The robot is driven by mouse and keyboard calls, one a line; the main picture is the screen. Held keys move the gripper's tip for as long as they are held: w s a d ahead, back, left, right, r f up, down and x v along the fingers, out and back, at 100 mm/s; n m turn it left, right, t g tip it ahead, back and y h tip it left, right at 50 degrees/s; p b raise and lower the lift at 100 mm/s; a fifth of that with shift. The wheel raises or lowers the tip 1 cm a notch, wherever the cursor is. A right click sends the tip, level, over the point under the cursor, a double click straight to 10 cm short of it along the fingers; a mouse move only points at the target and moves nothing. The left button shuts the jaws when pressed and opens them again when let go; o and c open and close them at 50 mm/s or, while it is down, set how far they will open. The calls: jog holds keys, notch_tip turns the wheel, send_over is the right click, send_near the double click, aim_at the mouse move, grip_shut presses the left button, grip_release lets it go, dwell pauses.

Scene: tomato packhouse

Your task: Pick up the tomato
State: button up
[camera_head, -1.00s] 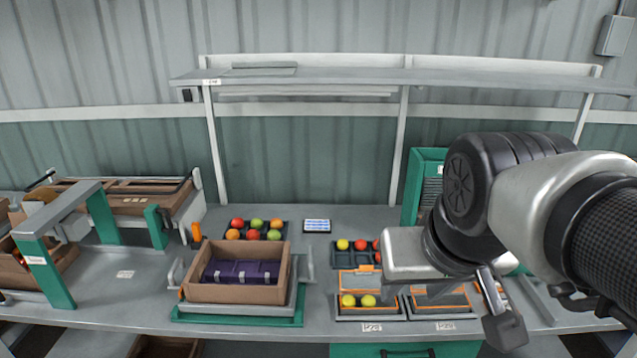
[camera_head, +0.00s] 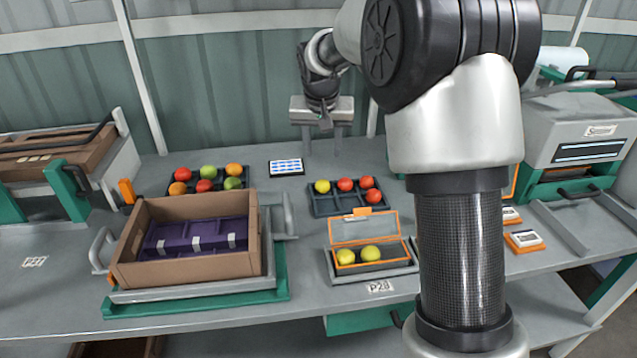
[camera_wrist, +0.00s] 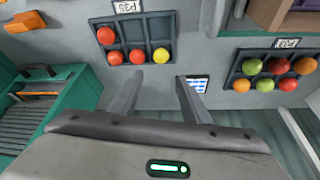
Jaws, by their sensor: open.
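Several tomatoes sit in a dark tray (camera_head: 330,208) at the middle of the bench: a yellow tomato (camera_head: 322,186) and three red ones, one at the top middle (camera_head: 345,184). The wrist view shows this tray (camera_wrist: 148,21) above the fingers, with its yellow tomato (camera_wrist: 160,55) and a red tomato (camera_wrist: 137,57). Which tomato is meant, I cannot tell. My gripper (camera_head: 322,150) is open and empty, fingers pointing down, behind the tray near the wall. In the wrist view my gripper (camera_wrist: 159,80) has nothing between its fingers.
A second tray (camera_head: 217,187) holds several mixed-colour tomatoes at left. A cardboard box (camera_head: 187,272) with a purple insert stands in front of it. An orange-rimmed punnet (camera_head: 392,240) holds two yellow tomatoes.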

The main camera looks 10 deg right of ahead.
aim_at(323, 182)
jog(key=b+x, duration=0.2)
jog(key=x, duration=1.3)
jog(key=shift+f+b, duration=0.2)
jog(key=shift+b, duration=0.2)
jog(key=shift+a, duration=0.1)
jog(key=c, duration=0.5)
